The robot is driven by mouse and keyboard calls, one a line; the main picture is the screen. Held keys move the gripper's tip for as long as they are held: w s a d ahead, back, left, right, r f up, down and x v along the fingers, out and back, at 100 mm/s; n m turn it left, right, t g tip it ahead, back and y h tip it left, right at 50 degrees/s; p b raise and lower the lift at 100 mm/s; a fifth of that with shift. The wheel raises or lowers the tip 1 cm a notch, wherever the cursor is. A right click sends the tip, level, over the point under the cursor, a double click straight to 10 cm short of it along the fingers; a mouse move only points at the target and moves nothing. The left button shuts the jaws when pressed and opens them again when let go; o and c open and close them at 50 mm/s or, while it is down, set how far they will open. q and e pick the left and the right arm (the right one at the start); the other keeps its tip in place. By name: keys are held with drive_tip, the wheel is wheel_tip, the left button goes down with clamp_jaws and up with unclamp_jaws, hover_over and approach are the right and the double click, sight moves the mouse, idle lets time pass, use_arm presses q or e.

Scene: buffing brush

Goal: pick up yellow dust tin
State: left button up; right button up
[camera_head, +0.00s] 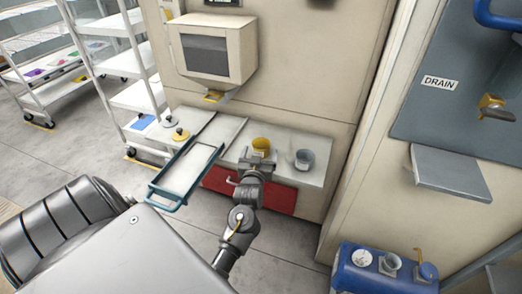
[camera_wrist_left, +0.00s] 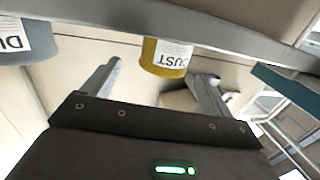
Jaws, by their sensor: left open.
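The yellow dust tin (camera_head: 261,145) stands on the white counter, and its label reading "DUST" shows in the left wrist view (camera_wrist_left: 168,56). My left gripper (camera_head: 258,160) is right at the near side of the tin. In the left wrist view the gripper (camera_wrist_left: 160,76) is open, with one finger on each side of the tin's lower part. I cannot tell whether either finger touches the tin. The gripper hides the tin's lower part in the head view. My right gripper is not in view.
A grey tin (camera_head: 304,160) stands to the right on the counter (camera_head: 285,142); its label is partly cut off in the left wrist view (camera_wrist_left: 28,42). A teal-edged tray (camera_head: 185,172) is to the left. A beige dispenser (camera_head: 212,50) hangs above. A red panel (camera_head: 277,198) is below.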

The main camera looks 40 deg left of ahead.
sight(262, 139)
use_arm(q)
drive_tip(key=shift+x, duration=1.4)
drive_tip(key=x, duration=0.4)
drive_tip(key=shift+a+f, duration=0.15)
drive_tip(key=shift+a, duration=0.15)
drive_tip(key=c, duration=1.1)
drive_tip(key=shift+c, duration=0.2)
